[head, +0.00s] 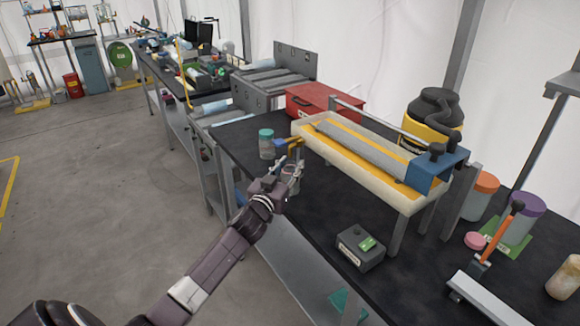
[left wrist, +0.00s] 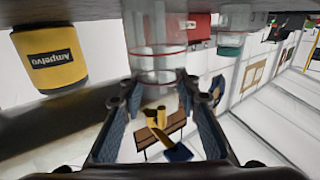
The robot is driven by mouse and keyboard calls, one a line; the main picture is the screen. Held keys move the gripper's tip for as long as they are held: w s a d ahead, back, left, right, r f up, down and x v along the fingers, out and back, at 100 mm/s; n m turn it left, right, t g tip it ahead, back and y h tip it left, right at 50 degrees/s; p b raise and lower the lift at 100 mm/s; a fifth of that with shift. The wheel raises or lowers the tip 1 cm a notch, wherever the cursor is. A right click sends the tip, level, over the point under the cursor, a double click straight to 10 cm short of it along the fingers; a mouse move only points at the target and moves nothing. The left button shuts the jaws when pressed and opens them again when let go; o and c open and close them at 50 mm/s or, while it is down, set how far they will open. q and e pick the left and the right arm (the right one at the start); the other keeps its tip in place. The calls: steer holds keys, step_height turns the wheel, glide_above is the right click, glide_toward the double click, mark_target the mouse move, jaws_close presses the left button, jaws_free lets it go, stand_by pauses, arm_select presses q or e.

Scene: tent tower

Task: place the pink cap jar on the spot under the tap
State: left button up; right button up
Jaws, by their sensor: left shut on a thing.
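My left gripper (head: 290,170) is at the left edge of the black bench, below the tap. It is shut on a clear jar, which shows between the fingertips in the left wrist view (left wrist: 156,65) with reddish rims. I cannot make out its cap clearly. The yellow tap (head: 289,143) with a blue handle sticks out from the end of the raised trough; it also shows between the fingers in the left wrist view (left wrist: 155,117). The spot under the tap is hard to make out behind my gripper. My right gripper is not in view.
A teal-capped jar (head: 266,144) stands close behind my gripper. The trough (head: 360,155) stands on legs over the bench. A dark box (head: 360,248), a pink disc (head: 475,241), and orange-capped (head: 482,196) and purple-capped (head: 522,218) jars are further right.

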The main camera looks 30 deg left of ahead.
arm_select(q)
steer(key=shift+f, duration=0.15)
steer(key=o, duration=1.2)
steer(key=shift+c, duration=0.2)
steer(key=s+d+b, duration=0.1)
steer(key=s+d, duration=0.1)
steer(key=s, duration=0.9)
steer(key=shift+s+d, duration=0.2)
steer(key=shift+s, duration=0.15)
